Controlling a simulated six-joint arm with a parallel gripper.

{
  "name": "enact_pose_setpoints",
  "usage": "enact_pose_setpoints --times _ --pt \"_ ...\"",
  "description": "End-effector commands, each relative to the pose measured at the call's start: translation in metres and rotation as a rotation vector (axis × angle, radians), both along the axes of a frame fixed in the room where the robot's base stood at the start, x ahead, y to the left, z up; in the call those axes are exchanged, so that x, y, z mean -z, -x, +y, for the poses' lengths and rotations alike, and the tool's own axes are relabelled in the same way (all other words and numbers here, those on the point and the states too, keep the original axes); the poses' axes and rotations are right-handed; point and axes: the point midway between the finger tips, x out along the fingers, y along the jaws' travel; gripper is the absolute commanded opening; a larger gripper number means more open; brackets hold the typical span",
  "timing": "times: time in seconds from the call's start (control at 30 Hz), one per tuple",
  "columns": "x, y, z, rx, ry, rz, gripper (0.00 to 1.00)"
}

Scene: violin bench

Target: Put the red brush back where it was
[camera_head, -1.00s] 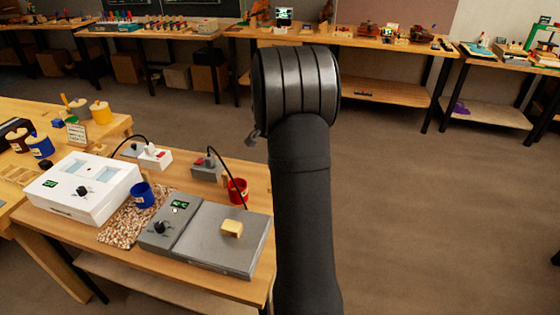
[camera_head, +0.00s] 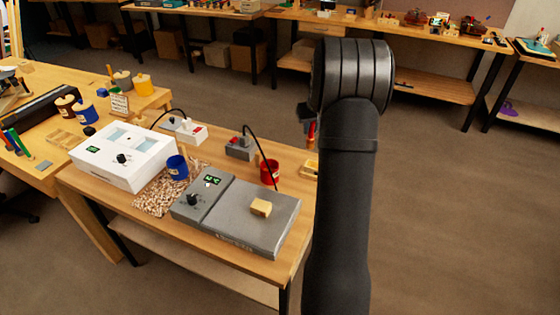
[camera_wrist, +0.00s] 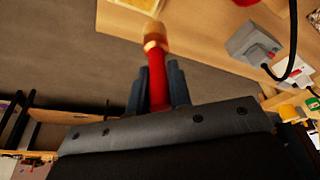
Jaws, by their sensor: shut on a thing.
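The red brush (camera_wrist: 156,75) shows in the wrist view, with a red handle, a gold ferrule and a pale, blurred tip pointing away from me. My gripper (camera_wrist: 157,85) is shut on its handle. In the head view a small part of the red brush (camera_head: 312,131) shows beside my arm, below the dark gripper (camera_head: 306,113), which is mostly hidden behind the arm. It is off the right end of the near bench (camera_head: 130,210). A red cup (camera_head: 270,173) and a blue cup (camera_head: 177,167) stand on that bench.
A grey hotplate-like device (camera_head: 250,225) bears a tan block (camera_head: 261,208). A white device (camera_head: 115,155) stands left of it. A grey box (camera_head: 240,148) with a black cable is by the red cup. Open floor (camera_head: 450,210) lies to the right.

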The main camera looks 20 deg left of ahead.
Motion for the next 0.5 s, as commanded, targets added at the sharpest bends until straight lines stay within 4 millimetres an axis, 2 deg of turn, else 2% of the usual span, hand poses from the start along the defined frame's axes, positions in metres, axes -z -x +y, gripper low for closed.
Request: enact_pose_setpoints --times 0.27,0.5 --pt "0.005 -0.006 0.011 -0.111 0.0 0.0 0.0" --pt "0.036 -0.007 0.061 -0.116 0.001 0.002 0.0"
